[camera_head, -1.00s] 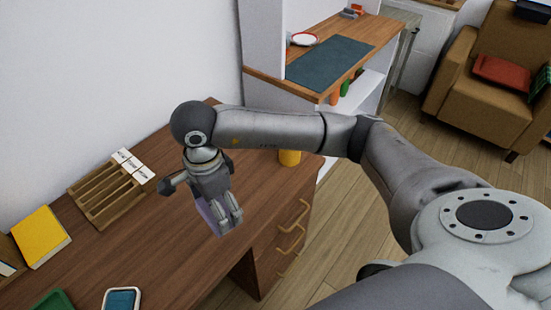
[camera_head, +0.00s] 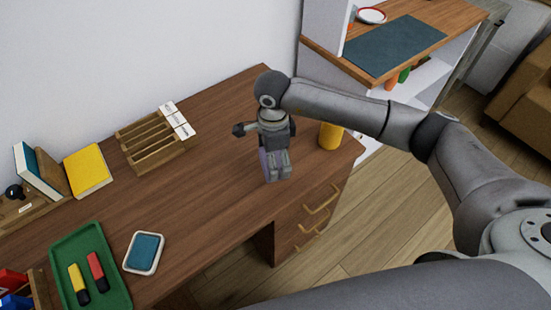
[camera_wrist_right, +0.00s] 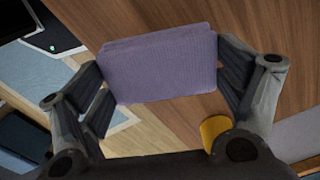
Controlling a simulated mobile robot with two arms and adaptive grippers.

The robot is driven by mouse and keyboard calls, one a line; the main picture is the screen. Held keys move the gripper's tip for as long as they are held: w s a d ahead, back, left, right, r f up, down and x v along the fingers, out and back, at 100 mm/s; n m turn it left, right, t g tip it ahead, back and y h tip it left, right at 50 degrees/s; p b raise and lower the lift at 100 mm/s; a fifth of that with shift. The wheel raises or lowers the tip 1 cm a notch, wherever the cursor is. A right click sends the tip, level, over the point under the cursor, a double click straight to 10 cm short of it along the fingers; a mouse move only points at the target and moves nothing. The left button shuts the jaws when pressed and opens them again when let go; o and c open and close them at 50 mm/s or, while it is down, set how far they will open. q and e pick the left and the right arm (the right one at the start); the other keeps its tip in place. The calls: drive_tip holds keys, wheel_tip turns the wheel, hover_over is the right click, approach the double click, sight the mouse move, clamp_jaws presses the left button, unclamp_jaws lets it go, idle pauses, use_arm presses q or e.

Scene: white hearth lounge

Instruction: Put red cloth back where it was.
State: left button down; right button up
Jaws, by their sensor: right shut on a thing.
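My right gripper (camera_head: 277,177) is over the right part of the brown desk (camera_head: 225,120) and points down. It is shut on a folded purple cloth (camera_wrist_right: 160,62), which spans between the two fingers in the right wrist view. In the head view only a sliver of this purple cloth (camera_head: 263,162) shows beside the fingers. I cannot tell whether it touches the desk. No red cloth shows in the present views. My left gripper is not in view.
A yellow cylinder (camera_head: 330,136) stands right of my gripper near the desk's end. A slotted wooden rack (camera_head: 156,140), a yellow book (camera_head: 88,170), a green tray (camera_head: 70,256) with two markers and a blue-topped dish (camera_head: 145,252) lie to the left. The desk between is bare.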

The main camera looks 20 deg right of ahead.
drive_tip(key=shift+w+d+f, duration=0.2)
drive_tip(key=shift+w+f, duration=0.15)
drive_tip(key=shift+f, duration=0.1)
drive_tip(key=shift+w+d+f, duration=0.15)
drive_tip(key=shift+w+f, duration=0.2)
drive_tip(key=shift+f, duration=0.1)
drive_tip(key=shift+w+d+f, duration=0.25)
drive_tip(key=shift+w+f, duration=0.15)
drive_tip(key=shift+f, duration=0.15)
wheel_tip(320, 180, down, 3)
drive_tip(key=shift+f+p, duration=0.1)
drive_tip(key=shift+p, duration=0.2)
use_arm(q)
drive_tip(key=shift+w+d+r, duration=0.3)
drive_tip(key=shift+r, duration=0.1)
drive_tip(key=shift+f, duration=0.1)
use_arm(e)
drive_tip(key=shift+f+b, duration=0.15)
drive_tip(key=shift+b, duration=0.15)
drive_tip(key=o, duration=0.8)
drive_tip(key=shift+c, duration=0.2)
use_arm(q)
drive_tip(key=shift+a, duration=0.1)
